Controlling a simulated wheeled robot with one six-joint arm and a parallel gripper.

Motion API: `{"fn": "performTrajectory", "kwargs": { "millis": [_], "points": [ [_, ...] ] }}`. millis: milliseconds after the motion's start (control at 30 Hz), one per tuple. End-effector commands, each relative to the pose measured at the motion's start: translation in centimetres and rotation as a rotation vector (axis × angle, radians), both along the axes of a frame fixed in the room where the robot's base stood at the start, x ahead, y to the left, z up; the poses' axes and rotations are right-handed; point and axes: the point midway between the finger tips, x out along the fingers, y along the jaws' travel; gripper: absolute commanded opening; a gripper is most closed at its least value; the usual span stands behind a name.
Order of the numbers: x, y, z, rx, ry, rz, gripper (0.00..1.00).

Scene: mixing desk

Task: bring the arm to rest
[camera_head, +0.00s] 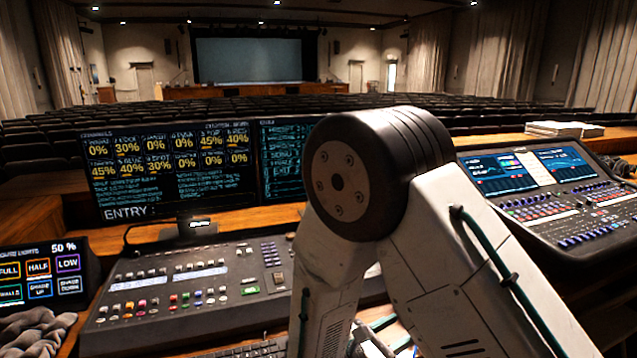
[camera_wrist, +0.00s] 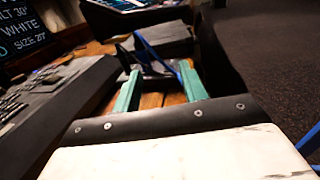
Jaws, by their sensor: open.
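My arm fills the middle of the head view, bent at a large black joint, and hides part of the desk. My gripper (camera_wrist: 157,82) shows in the wrist view with two green fingers spread apart. I see nothing held between them. Brown wooden desk surface (camera_wrist: 151,101) shows in the gap. A dark object with blue edges (camera_wrist: 152,52) stands just beyond the fingertips; I cannot tell what it is or whether they touch it. In the head view the gripper is mostly hidden behind my arm.
A lighting console (camera_head: 190,290) lies left of my arm, below two monitors (camera_head: 168,172). A small touch panel (camera_head: 40,280) is at far left. A second console (camera_head: 560,200) and a paper stack (camera_head: 563,129) are right. Dark floor (camera_wrist: 285,60) lies beyond the desk in the wrist view.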

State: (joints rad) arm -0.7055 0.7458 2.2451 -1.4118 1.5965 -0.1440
Motion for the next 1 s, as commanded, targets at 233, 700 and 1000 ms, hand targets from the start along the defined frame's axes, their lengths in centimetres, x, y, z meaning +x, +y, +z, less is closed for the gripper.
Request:
{"fn": "performTrajectory", "kwargs": {
  "millis": [233,700,1000],
  "points": [
    [-1.3,0.0,-0.9,0.041,0.011,-0.044,0.43],
    [-7.1,-3.7,1.0,0.244,-0.032,-0.377,0.43],
    [-12.2,-6.6,5.3,0.525,-0.16,-0.735,0.43]
  ]
}}
